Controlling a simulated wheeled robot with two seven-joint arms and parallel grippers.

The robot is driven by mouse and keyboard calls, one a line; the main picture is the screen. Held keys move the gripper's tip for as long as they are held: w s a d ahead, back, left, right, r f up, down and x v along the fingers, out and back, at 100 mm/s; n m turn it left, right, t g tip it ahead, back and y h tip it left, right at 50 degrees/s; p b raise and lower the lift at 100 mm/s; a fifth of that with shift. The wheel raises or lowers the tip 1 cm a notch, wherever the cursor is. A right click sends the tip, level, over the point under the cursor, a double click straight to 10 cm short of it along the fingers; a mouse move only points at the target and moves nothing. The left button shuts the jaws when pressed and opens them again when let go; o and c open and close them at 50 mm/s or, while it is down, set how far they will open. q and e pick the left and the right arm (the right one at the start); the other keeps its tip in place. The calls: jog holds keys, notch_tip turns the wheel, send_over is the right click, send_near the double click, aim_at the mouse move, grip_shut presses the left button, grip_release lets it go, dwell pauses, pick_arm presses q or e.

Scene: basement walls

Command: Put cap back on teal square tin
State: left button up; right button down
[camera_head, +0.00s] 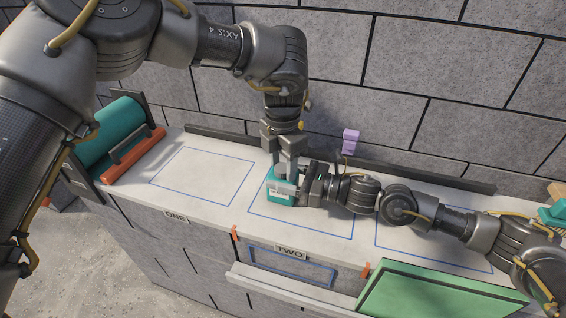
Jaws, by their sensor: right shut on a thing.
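The teal square tin (279,198) stands on the white counter, inside the blue outline above the TWO label. My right gripper (287,187) comes in level from the right and is shut on the tin near its top. My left gripper (287,168) points straight down, its fingertips just over the tin's top. Whether its fingers are open or shut on something is too small to tell. I cannot make out the cap separately; the tin's top is mostly hidden by the two grippers.
A lilac block-like object (350,141) stands behind my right gripper, near the dark back rail (420,176). A teal roll (108,130) and an orange bar (135,155) are at the left end. A green panel (440,297) is at the front right. The ONE outline (203,176) is empty.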

pick_arm(q)
jog(key=shift+o, duration=1.2)
notch_tip(320, 180, up, 12)
pick_arm(e)
jog(key=shift+c, duration=2.4)
grip_release()
